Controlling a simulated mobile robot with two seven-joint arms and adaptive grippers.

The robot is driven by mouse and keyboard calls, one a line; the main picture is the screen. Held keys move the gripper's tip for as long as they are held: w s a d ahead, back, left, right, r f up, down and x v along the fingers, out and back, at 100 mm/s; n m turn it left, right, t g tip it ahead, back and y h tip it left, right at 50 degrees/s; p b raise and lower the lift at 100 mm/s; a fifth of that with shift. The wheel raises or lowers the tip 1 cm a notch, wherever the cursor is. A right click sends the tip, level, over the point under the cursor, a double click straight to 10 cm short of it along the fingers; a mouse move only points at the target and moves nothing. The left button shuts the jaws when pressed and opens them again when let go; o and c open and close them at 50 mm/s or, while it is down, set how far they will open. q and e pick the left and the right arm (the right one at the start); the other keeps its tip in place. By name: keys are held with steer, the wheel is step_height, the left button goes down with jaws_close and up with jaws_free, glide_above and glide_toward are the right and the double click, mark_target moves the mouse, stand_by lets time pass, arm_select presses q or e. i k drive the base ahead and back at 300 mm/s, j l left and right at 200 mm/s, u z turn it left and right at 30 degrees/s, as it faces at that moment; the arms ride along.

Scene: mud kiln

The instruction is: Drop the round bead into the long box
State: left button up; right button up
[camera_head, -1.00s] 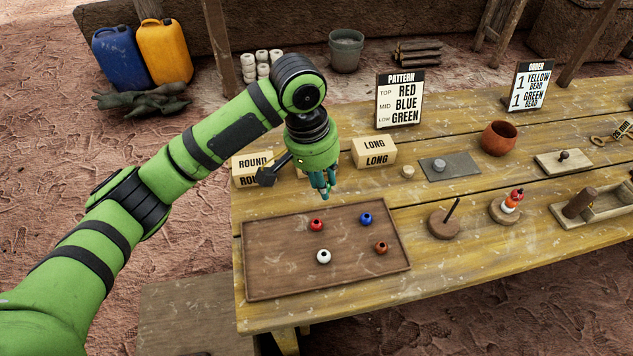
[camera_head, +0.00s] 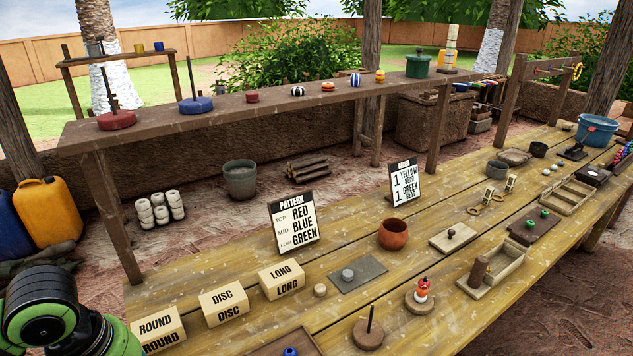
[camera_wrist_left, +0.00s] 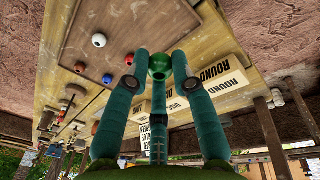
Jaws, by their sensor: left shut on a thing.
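My left gripper (camera_wrist_left: 159,66) is shut on a green round bead (camera_wrist_left: 158,63) in the left wrist view; the bead sits between the fingertips. The long box (camera_head: 282,281), a pale block-like box labelled LONG, stands on the table in the head view, right of the disc box (camera_head: 224,303) and the round box (camera_head: 157,330). In the left wrist view the round box (camera_wrist_left: 216,79) lies to the right of the held bead. The head view shows only part of my left arm at bottom left, with its gripper out of frame. My right gripper is in no view.
A tray (camera_wrist_left: 138,22) holds white (camera_wrist_left: 99,40), blue (camera_wrist_left: 107,78) and other beads. Right of the long box are a small cork-like piece (camera_head: 320,290), a grey mat (camera_head: 372,270) and a peg stand (camera_head: 368,333). The pattern sign (camera_head: 293,222) stands behind.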

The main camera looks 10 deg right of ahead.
mark_target(497, 274)
steer(key=l+z, duration=0.15)
steer(key=z, duration=1.35)
steer(key=i+j, duration=0.05)
